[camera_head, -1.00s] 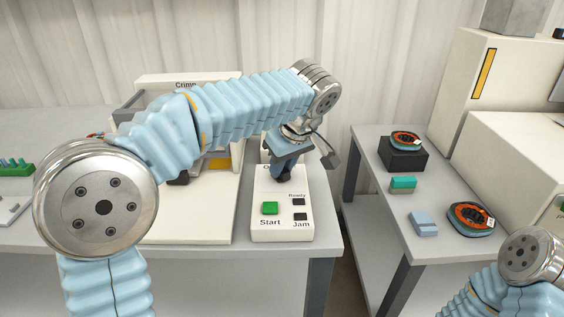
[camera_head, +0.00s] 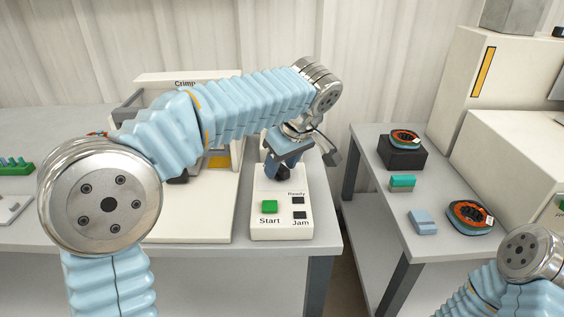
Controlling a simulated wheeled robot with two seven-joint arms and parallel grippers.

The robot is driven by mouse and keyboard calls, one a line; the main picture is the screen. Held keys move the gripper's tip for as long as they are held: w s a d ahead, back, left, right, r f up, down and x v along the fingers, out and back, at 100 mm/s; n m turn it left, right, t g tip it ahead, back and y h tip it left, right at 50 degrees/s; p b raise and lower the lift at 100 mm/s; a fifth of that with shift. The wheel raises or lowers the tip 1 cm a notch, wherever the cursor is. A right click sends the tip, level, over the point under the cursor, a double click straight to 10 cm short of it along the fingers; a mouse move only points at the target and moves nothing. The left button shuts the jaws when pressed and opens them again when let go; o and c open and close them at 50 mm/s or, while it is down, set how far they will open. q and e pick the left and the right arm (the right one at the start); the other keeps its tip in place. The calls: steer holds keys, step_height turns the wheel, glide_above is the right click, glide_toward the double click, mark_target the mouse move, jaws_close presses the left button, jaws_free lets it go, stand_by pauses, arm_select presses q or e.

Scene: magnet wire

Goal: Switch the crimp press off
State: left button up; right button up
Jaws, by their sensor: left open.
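The crimp press (camera_head: 190,79) stands on the left table, mostly hidden behind my left arm. Its white control box (camera_head: 262,233) sits at the table's right front, with a green Start button (camera_head: 270,206) and two dark squares marked Ready (camera_head: 298,201) and Jam (camera_head: 299,215). My left gripper (camera_head: 283,174) reaches down over the back part of this box, open. The part of the box under it is hidden, so I cannot see any switch there or whether the fingers touch it. My right gripper is out of view; only part of that arm shows at lower right.
A second grey table (camera_head: 380,200) on the right holds a black block (camera_head: 402,155) with a coil on it, a teal block (camera_head: 402,183), a light blue block (camera_head: 423,221) and another coil (camera_head: 470,216). White machines stand behind. A gap separates the tables.

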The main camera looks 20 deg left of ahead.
arm_select(q)
steer(key=p+v, duration=0.2)
steer(key=v, duration=1.1)
steer(key=shift+r, duration=0.35)
steer(key=shift+s+d, duration=0.1)
